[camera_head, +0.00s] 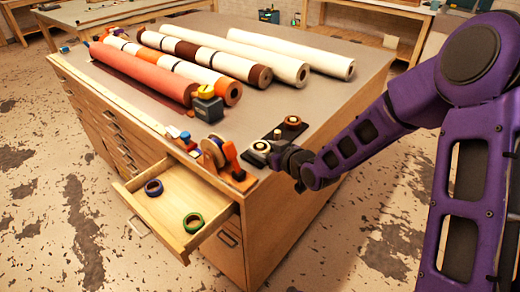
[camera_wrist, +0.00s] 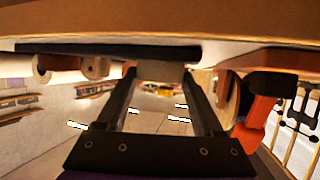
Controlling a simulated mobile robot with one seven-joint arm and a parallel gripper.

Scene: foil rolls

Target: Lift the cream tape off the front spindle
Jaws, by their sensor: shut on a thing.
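The cream tape (camera_head: 261,147) is at the front end of the black spindle stand (camera_head: 277,134), near the corner of the cabinet top. My gripper (camera_head: 271,155) reaches in from the right and is shut on it. In the wrist view the cream tape (camera_wrist: 160,73) sits between my two fingertips (camera_wrist: 162,78), close against the dark stand base (camera_wrist: 110,50). I cannot tell whether there is a gap under it. The front spindle is hidden by the tape and gripper. A dark and orange roll (camera_head: 292,121) is on the back spindle.
An orange tape dispenser (camera_head: 229,159) stands close to the left of the stand; it also shows in the wrist view (camera_wrist: 258,112). An open drawer (camera_head: 168,190) holds a blue tape (camera_head: 153,187) and a green tape (camera_head: 193,222). Long rolls (camera_head: 205,75) lie farther back.

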